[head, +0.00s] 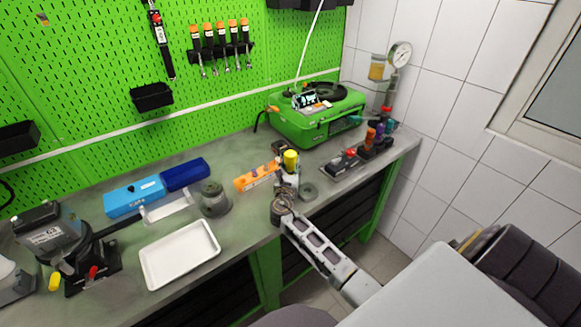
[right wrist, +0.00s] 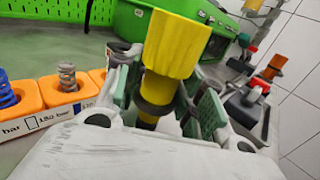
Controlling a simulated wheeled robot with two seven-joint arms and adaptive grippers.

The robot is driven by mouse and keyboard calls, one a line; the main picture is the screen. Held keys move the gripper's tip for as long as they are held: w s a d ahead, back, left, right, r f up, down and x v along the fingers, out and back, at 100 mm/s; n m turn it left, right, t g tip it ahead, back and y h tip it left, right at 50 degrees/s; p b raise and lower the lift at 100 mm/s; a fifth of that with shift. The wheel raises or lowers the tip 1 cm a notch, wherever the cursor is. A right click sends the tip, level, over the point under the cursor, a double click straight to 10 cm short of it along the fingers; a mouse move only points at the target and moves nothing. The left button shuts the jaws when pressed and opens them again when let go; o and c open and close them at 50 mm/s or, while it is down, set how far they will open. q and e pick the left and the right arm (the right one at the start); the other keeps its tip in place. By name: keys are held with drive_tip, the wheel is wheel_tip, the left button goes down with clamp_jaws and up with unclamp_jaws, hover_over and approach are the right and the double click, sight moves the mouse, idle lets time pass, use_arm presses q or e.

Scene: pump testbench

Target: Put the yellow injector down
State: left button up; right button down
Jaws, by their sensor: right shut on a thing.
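The yellow injector (head: 291,157) stands roughly upright in my right gripper (head: 288,178), over the front part of the grey workbench (head: 240,215). In the right wrist view the injector (right wrist: 176,48) has a wide yellow top and a narrower yellow body with a dark ring. The green-padded fingers of the right gripper (right wrist: 168,105) are shut on it from both sides. The injector's lower end is hidden, so I cannot tell whether it touches anything. My left gripper is not in view.
Left of the injector is an orange spring holder (head: 255,178). A grey round piece (head: 308,191) lies just right of the gripper. Behind is a green test machine (head: 315,122). A white tray (head: 180,255) and blue cases (head: 135,196) lie left. Dark holders (head: 372,146) stand right.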

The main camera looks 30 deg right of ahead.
drive_tip(key=c, duration=0.9)
unclamp_jaws()
drive_tip(key=shift+f, duration=0.1)
drive_tip(key=shift+s+a, duration=0.1)
drive_tip(key=shift+s, duration=0.05)
drive_tip(key=shift+b+v, duration=0.55)
drive_tip(key=shift+v, duration=5.3)
